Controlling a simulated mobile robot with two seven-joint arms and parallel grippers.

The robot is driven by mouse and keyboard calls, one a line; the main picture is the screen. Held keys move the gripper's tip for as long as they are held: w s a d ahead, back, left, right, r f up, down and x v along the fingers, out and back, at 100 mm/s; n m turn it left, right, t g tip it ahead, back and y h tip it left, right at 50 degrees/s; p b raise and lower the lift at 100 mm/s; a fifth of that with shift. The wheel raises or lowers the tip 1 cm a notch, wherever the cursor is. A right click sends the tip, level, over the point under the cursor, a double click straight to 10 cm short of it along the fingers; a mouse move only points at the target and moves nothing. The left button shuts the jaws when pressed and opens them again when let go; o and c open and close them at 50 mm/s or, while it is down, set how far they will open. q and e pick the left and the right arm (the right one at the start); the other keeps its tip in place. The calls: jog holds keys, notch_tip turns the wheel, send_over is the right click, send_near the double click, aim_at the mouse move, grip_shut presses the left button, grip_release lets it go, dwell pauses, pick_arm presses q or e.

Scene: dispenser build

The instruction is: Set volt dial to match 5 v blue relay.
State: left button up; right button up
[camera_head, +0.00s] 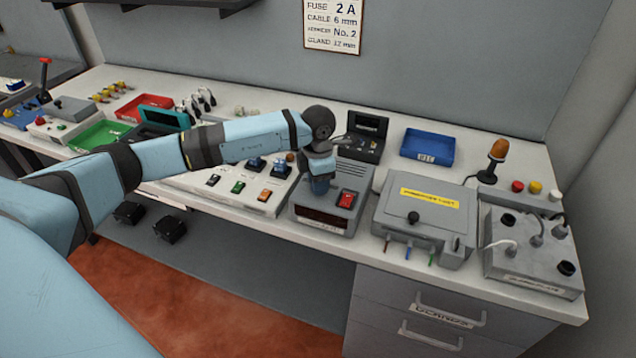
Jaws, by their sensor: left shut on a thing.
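A grey box (335,222) with a dark display strip (322,219) and a red rocker switch (346,199) stands at the bench's middle front. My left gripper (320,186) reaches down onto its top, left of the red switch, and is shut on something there. That place fits a dial, but the gripper covers it, so its setting cannot be read. The display is too dark to read. Small blue parts (257,164) stand on the white panel left of the box; I cannot tell whether one is the 5 V blue relay. My right gripper is not in view.
A grey case (420,212) with a yellow label stands right of the box, with a grey cable box (530,255) beyond. A black device (362,137) and a blue tray (428,147) are behind. Green (100,135) and red (145,108) trays lie left.

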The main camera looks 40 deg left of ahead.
pick_arm(q)
jog(key=n, duration=0.4)
jog(key=shift+b, duration=0.3)
jog(key=shift+n, duration=0.8)
jog(key=shift+r, duration=0.1)
jog(key=o, duration=0.9)
notch_tip(320, 180, up, 14)
jog(key=b, duration=0.1)
